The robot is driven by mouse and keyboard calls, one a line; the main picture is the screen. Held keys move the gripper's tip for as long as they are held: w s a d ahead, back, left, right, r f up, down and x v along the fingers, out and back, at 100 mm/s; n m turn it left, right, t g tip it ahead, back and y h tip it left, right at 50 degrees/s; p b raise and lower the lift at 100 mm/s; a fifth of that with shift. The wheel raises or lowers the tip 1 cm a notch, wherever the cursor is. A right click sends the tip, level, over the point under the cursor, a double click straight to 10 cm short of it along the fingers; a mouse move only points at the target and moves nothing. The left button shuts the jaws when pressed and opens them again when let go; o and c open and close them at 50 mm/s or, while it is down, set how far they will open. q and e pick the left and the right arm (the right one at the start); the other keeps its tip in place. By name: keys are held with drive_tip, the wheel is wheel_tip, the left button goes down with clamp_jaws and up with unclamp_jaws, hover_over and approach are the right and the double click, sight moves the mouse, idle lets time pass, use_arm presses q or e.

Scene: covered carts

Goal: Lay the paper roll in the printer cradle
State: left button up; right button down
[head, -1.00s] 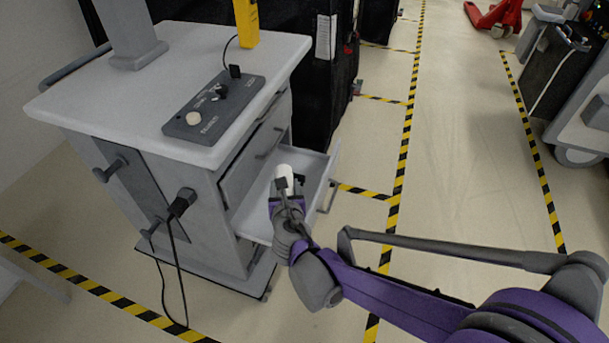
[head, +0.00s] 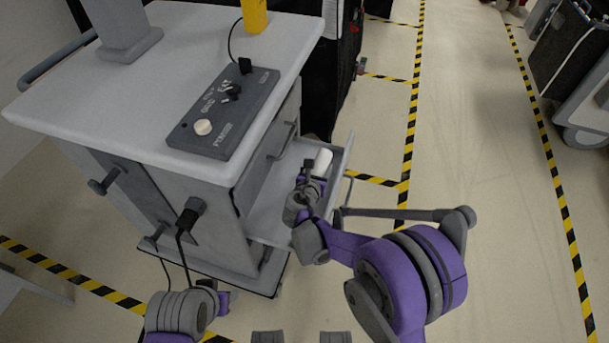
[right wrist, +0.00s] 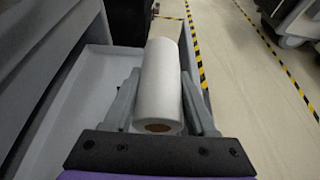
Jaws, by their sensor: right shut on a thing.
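The white paper roll (head: 323,160) is in the open drawer of the cart, at its outer end. In the right wrist view the roll (right wrist: 160,85) lies lengthwise between the fingers, with its brown core facing me. My right gripper (head: 312,174) is shut on the roll, one finger along each side; it also shows in the right wrist view (right wrist: 160,105). Whether the roll touches the drawer floor I cannot tell. I cannot make out a printer cradle.
The open drawer (head: 268,212) sticks out from the grey cart (head: 150,60), with low walls around the roll. A dark control panel (head: 224,112) and a yellow object (head: 255,15) are on the cart top. A black covered cart stands behind.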

drive_tip(key=a+f, duration=0.5)
drive_tip(key=shift+w+a, duration=0.1)
drive_tip(key=shift+w, duration=0.2)
drive_tip(key=shift+f+b, duration=1.6)
drive_tip(key=shift+f, duration=0.85)
drive_tip(key=shift+c, duration=0.6)
unclamp_jaws()
drive_tip(key=shift+s, duration=0.1)
drive_tip(key=p+v, duration=0.2)
drive_tip(key=v, duration=0.8)
drive_tip(key=shift+s+a+r, duration=0.1)
drive_tip(key=shift+s+r, duration=0.1)
drive_tip(key=shift+s, duration=0.05)
